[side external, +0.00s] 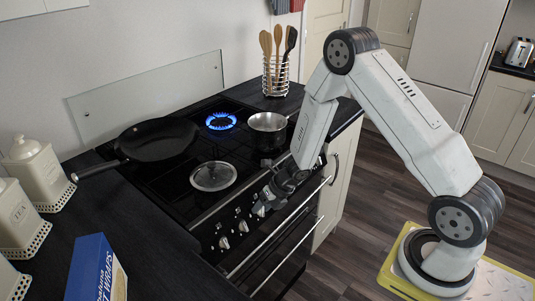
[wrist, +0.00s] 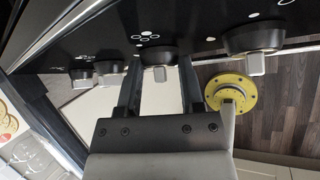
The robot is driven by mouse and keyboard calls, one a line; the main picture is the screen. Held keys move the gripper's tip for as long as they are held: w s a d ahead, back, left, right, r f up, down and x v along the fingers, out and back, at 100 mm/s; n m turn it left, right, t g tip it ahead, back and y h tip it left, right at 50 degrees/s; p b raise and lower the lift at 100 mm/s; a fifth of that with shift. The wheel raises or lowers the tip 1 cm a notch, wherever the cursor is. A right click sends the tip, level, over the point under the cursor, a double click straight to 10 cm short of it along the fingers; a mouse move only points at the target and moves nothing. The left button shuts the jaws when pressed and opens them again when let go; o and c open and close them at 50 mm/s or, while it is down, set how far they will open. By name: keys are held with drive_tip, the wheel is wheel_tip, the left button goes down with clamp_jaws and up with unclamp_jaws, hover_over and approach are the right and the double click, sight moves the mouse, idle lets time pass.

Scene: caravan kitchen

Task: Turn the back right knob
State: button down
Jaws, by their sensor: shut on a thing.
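The black stove (side external: 170,195) has a front panel with a row of knobs. In the wrist view my gripper (wrist: 160,72) has one finger on each side of a knob (wrist: 159,74) with a light grey grip and is shut on it. Marks beside this knob are too small to tell which burner it serves. The back right burner (side external: 220,121) shows a blue flame.
Other knobs (side external: 224,242) sit beside my gripper. A black pan (side external: 160,139), a saucepan (side external: 268,122) and a glass lid (side external: 213,176) are on the hob. The oven handle (side external: 275,240) runs below the panel. A utensil holder (side external: 275,76) stands behind.

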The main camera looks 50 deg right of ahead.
drive_tip(key=m+y, duration=0.1)
drive_tip(key=m+t+y, duration=0.1)
drive_tip(key=m, duration=0.1)
drive_tip(key=shift+d+f+y, duration=0.2)
drive_tip(key=shift+d+y, duration=0.1)
drive_tip(key=shift+s+d+f+m+t+y, duration=0.1)
drive_tip(key=shift+f+m+t+y, duration=0.1)
drive_tip(key=shift+m+t+y, duration=1)
drive_tip(key=shift+m+g, duration=0.3)
drive_tip(key=shift+c, duration=1.2)
unclamp_jaws()
drive_tip(key=shift+s, duration=0.1)
drive_tip(key=v, duration=0.7)
drive_tip(key=shift+s+d+r, duration=0.15)
drive_tip(key=shift+d+r, duration=0.05)
drive_tip(key=shift+r, duration=0.05)
drive_tip(key=shift+o, duration=0.2)
